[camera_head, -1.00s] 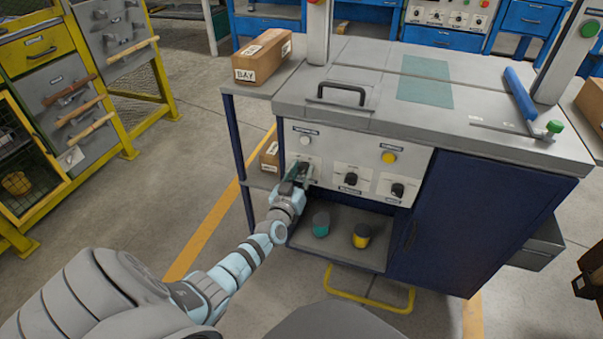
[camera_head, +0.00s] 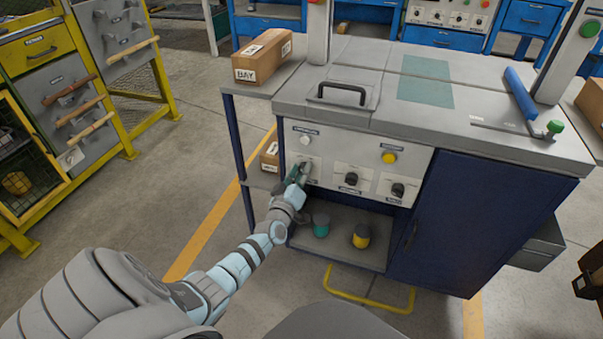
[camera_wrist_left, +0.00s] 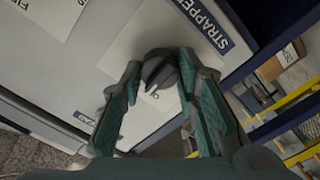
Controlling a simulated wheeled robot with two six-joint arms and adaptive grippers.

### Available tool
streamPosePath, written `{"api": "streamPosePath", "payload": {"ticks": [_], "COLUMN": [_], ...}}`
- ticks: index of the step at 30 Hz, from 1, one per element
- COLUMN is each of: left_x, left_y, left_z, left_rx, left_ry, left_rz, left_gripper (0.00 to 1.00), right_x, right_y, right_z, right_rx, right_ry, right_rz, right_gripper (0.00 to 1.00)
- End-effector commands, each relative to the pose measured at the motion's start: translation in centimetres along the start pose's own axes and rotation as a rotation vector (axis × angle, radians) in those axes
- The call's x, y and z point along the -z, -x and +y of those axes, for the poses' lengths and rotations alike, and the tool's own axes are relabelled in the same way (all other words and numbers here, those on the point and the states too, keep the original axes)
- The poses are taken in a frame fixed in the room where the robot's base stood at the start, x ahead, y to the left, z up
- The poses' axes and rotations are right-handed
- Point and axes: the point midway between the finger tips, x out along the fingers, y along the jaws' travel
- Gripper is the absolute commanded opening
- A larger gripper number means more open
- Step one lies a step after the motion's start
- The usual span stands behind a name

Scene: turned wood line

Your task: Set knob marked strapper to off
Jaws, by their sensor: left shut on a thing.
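The strapper knob (camera_wrist_left: 160,72) is a dark round knob on a white plate in the left wrist view, beside a blue label reading STRAPPER (camera_wrist_left: 204,25). My left gripper (camera_head: 300,176) is at the leftmost knob of the console's front panel (camera_head: 330,148) and mostly hides that knob in the head view. In the left wrist view the teal fingers of the left gripper (camera_wrist_left: 160,66) stand on both sides of the knob, shut on it. My right gripper is not in view.
Two more dark knobs, a middle one (camera_head: 351,178) and a right one (camera_head: 397,190), sit on the panel. A white button (camera_head: 305,140) and a yellow button (camera_head: 389,157) are above. Below is an open shelf (camera_head: 338,252) with a teal can (camera_head: 321,226) and a yellow-banded can (camera_head: 361,236).

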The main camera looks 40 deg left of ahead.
Motion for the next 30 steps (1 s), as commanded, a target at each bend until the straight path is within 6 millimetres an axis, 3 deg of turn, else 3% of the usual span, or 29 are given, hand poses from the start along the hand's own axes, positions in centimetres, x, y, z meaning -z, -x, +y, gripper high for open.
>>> {"api": "streamPosePath", "payload": {"ticks": [15, 30], "left_x": [-0.14, -0.14], "left_y": [0.05, 0.06], "left_z": [-0.18, -0.19], "left_rx": [0.002, 0.003], "left_ry": [0.382, 0.471], "left_rz": [-0.002, -0.003], "left_gripper": [0.01, 0.01], "right_x": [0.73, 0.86], "right_y": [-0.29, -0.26], "right_z": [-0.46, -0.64], "right_rx": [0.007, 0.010], "right_ry": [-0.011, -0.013], "right_rz": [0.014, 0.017], "right_gripper": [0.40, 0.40]}}
